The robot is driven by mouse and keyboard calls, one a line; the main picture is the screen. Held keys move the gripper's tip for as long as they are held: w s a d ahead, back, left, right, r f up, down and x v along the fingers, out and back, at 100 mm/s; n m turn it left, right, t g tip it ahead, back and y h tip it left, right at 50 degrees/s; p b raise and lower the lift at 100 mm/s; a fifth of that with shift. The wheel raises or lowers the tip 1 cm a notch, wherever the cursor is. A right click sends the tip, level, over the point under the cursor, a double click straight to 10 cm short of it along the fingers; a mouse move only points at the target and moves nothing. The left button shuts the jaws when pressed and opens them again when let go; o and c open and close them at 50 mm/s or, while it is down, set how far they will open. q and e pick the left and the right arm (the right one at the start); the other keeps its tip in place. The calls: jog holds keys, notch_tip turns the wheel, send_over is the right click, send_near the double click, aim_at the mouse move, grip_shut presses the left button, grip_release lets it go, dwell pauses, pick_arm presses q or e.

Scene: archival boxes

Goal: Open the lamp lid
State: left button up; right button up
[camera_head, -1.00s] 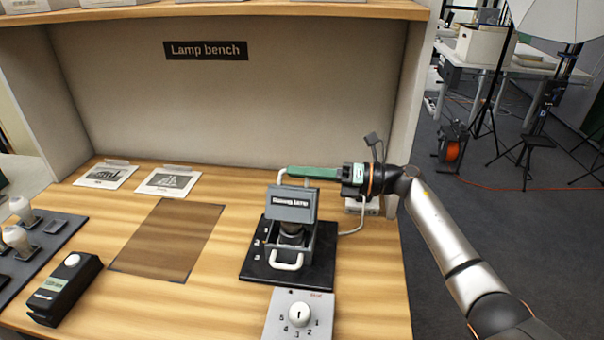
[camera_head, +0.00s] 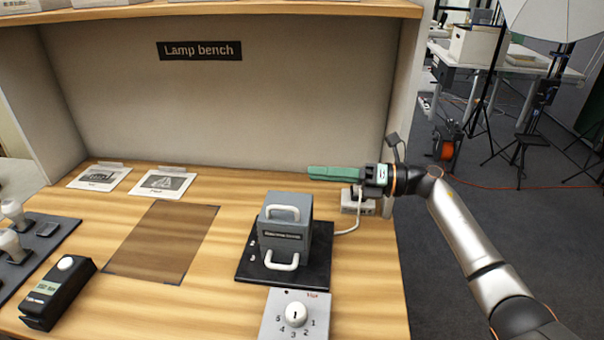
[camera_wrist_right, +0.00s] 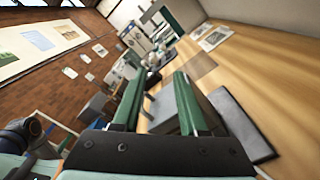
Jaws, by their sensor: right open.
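The lamp housing is a grey box (camera_head: 286,238) on a black base plate (camera_head: 312,276) on the bench. Its lid (camera_head: 284,222) is down on the box, with a white handle (camera_head: 283,212) on top. A second white handle (camera_head: 282,262) is on the front of the box. The lamp inside is hidden. My right gripper (camera_head: 314,173) is behind and right of the box, above the bench, apart from the lid. Its green fingers (camera_wrist_right: 157,88) are open with nothing held in the wrist view. My left gripper is not in view.
A dial panel (camera_head: 280,328) lies in front of the base plate. A white cable runs to a small white box (camera_head: 358,204) below my right gripper. A black device (camera_head: 57,292) and a lamp tray (camera_head: 40,262) are at left. A brown mat (camera_head: 165,240) lies bare.

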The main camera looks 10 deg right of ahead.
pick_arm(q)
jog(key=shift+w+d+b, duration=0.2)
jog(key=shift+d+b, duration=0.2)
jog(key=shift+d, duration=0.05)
pick_arm(e)
jog(key=v, duration=0.7)
jog(key=shift+r, duration=0.1)
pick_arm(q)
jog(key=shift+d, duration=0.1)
pick_arm(e)
jog(key=shift+d, duration=0.2)
